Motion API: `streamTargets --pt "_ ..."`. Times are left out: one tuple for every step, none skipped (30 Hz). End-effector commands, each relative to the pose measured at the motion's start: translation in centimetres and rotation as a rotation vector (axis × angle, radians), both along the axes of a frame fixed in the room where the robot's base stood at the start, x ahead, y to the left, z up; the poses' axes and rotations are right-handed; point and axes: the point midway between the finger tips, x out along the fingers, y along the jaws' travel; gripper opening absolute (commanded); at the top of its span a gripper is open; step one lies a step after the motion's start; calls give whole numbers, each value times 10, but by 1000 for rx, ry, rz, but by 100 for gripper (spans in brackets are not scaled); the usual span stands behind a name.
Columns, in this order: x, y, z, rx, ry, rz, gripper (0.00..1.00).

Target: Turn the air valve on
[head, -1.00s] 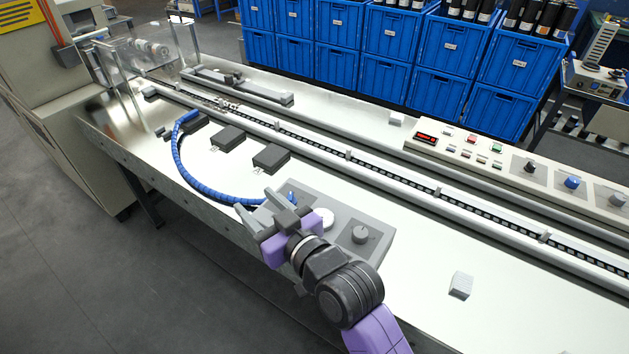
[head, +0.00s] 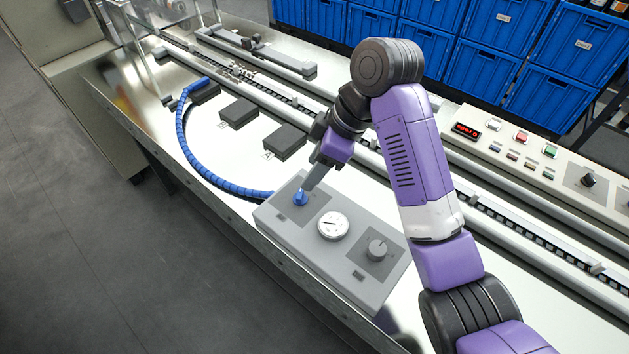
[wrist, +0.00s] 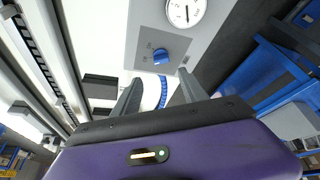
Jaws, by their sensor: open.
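The air valve is a small blue knob (head: 300,198) on the left part of a grey panel box (head: 375,289), beside a round white gauge (head: 333,225). My gripper (head: 311,184) points down at the knob from its far side. In the wrist view my gripper (wrist: 159,82) is open and empty. The knob (wrist: 163,57) shows just beyond the fingertips, roughly between them. I see no finger touching it there. In the head view the near finger overlaps the knob's top, so contact cannot be told from it.
A grey knob (head: 377,248) sits right of the gauge. A blue ribbed hose (head: 183,142) curves to the box's left side. Dark blocks (head: 285,141) lie behind, before the conveyor rail (head: 520,228). A control console (head: 529,150) stands at the right.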

Motion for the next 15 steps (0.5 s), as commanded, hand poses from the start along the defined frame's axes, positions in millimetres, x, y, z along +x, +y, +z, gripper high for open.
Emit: streamTargets --pt "-4 -2 -2 -11 9 17 51" --pt "-5 -3 -3 -16 11 25 51" --pt "-6 -2 -6 -17 11 32 51" --pt "-5 -1 -8 -17 10 35 51" --pt "-5 0 -11 -17 8 35 51" --pt "-5 3 -16 -16 9 35 51" --pt "-5 4 -20 -16 9 35 51" --pt "-5 6 -24 -16 10 35 51" --pt "-4 8 -31 -17 9 33 51" --pt "-4 10 -33 -17 10 32 51" --pt "-4 11 -38 -17 11 33 51" --pt "-3 14 -44 -17 11 33 51" --pt "-3 16 -47 -16 9 32 51" --pt "-3 17 -51 -16 9 33 51" --pt "-2 19 -56 -16 8 31 51"
